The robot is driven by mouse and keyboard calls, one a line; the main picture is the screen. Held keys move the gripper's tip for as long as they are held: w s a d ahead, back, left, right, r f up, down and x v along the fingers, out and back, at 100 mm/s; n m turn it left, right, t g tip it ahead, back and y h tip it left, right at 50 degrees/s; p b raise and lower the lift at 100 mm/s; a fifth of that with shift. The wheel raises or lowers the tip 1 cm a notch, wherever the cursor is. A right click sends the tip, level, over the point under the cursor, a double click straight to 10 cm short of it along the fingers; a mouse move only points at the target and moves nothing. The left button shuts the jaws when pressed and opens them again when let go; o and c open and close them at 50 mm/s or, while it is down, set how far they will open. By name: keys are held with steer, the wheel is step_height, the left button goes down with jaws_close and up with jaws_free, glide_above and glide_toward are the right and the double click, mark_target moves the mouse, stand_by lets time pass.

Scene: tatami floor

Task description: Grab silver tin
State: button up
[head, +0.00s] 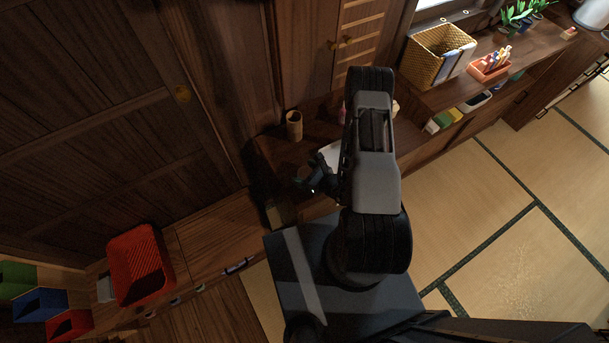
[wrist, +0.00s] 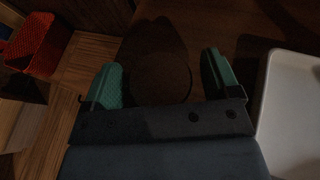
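My gripper (wrist: 163,78) is open, its two teal fingers wide apart in the wrist view. Between the fingers is a dark, round shape (wrist: 160,82) in deep shadow, with a faint curved rim; I cannot tell its colour or whether it is the silver tin. No finger visibly presses on it. In the head view my gripper (head: 316,180) is low over the dark wooden ledge, left of my arm, which hides part of the ledge. No clearly silver tin can be made out there.
A white tray (wrist: 290,120) lies close beside the right finger. A brown cylinder (head: 294,126) stands behind my gripper. A red basket (head: 139,264) is at the left. A wicker basket (head: 440,55) and an orange tray (head: 489,68) stand on the right shelf.

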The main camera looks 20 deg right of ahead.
steer(key=c, duration=0.8)
steer(key=shift+c, duration=0.2)
